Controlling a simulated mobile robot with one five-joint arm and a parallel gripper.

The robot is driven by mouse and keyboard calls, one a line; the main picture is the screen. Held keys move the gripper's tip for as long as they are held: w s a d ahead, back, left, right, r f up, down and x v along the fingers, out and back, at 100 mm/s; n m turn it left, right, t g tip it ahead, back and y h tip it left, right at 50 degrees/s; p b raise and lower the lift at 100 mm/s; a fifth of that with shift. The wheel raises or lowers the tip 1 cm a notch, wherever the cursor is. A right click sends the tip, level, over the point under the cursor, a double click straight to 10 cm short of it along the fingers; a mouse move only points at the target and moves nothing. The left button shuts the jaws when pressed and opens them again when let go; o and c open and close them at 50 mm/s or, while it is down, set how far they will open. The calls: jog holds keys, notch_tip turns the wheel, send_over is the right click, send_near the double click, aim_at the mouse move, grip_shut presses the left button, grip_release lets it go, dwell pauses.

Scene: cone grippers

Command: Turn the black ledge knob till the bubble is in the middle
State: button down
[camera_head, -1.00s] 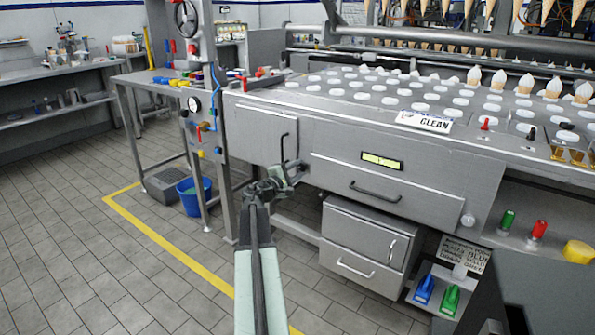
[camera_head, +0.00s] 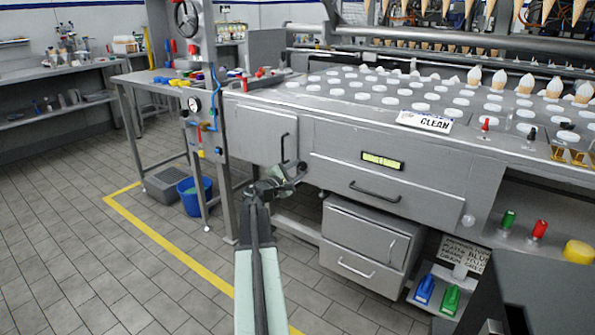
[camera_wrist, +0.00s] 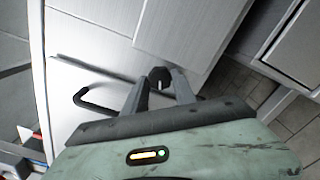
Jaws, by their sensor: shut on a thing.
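My gripper (camera_head: 287,177) is at the front of the grey machine, below its left door, with the arm reaching up from the bottom of the head view. In the wrist view, the two fingers of my gripper (camera_wrist: 160,80) are shut on the small black knob (camera_wrist: 160,73), which shows between their tips. In the head view my gripper mostly hides the knob. The yellow-green level (camera_head: 382,161) is on the machine front above a drawer handle. Dark marks show in it, but the bubble's place is too small to tell.
A black door handle (camera_wrist: 92,103) is left of the fingers in the wrist view. A drawer handle (camera_head: 374,191) is right of my gripper in the head view. A grey cabinet (camera_head: 366,232) stands below. A blue bucket (camera_head: 194,195) is at left.

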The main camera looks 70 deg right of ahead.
jog(key=c, duration=1)
grip_release()
jog(key=shift+w, duration=0.15)
jog(key=v, duration=0.7)
jog(key=shift+a, duration=0.4)
